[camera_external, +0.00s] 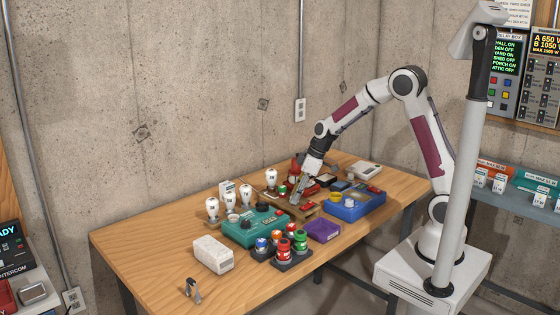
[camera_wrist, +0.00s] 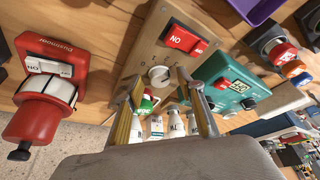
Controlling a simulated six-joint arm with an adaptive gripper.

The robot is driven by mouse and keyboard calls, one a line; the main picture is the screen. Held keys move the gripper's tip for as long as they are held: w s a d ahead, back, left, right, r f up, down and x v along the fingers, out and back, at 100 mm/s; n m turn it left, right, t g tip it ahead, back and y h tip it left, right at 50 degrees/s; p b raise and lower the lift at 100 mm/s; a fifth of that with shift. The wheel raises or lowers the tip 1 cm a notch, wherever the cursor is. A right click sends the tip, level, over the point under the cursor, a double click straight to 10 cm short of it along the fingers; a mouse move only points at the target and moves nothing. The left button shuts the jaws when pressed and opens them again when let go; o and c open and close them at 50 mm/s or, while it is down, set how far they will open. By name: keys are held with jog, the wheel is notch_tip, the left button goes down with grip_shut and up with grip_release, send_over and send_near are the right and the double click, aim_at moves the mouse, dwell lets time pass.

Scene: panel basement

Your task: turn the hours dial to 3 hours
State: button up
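My gripper (camera_wrist: 161,82) is open, its two fingers apart and empty. In the wrist view a round white knob (camera_wrist: 159,76) on a wooden panel (camera_wrist: 152,46) lies between the fingertips; I cannot tell whether they touch it. A teal box (camera_wrist: 236,72) with a small display and dark dials is to the right of the fingers. In the external view the teal box (camera_external: 246,235) stands in front of my gripper (camera_external: 295,200), which points down at the wooden panel. No hours lettering is readable, so I cannot tell which dial is the hours dial or its setting.
The panel has a red rocker switch (camera_wrist: 185,38). A red device with a white band (camera_wrist: 45,106) is at left in the wrist view. White bulbs (camera_external: 213,207), a blue tray (camera_external: 376,208), a purple box (camera_external: 322,230) and a white block (camera_external: 212,254) crowd the table.

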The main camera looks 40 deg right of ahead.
jog(key=shift+n, duration=0.3)
jog(key=shift+d+r, duration=0.1)
jog(key=shift+r, duration=0.25)
jog(key=shift+m+g, duration=0.4)
jog(key=shift+m, duration=0.4)
jog(key=s+r, duration=0.1)
jog(key=r, duration=0.1)
jog(key=s+d+r, duration=0.2)
jog(key=r, duration=0.1)
jog(key=shift+s+d+r, duration=0.15)
jog(key=shift+d+r, duration=0.05)
jog(key=shift+r, duration=0.15)
jog(key=shift+s+d+f+m+g, duration=0.1)
jog(key=shift+s+d+f+m, duration=0.1)
jog(key=shift+s, duration=0.2)
jog(key=shift+s+d+f+m+g, duration=0.1)
jog(key=shift+s+m, duration=0.1)
jog(key=shift+s, duration=0.2)
jog(key=shift+s+d+f+m+g, duration=0.1)
jog(key=shift+s+f+m, duration=0.1)
jog(key=shift+s, duration=0.2)
jog(key=s+d+r+m+h, duration=0.1)
jog(key=s+d+r+m, duration=0.1)
jog(key=s, duration=0.7)
jog(key=s+d+r+m+t+h, duration=0.1)
jog(key=s+d+r+m, duration=0.2)
jog(key=s, duration=0.6)
jog(key=shift+d+r, duration=0.55)
jog(key=shift+d, duration=0.85)
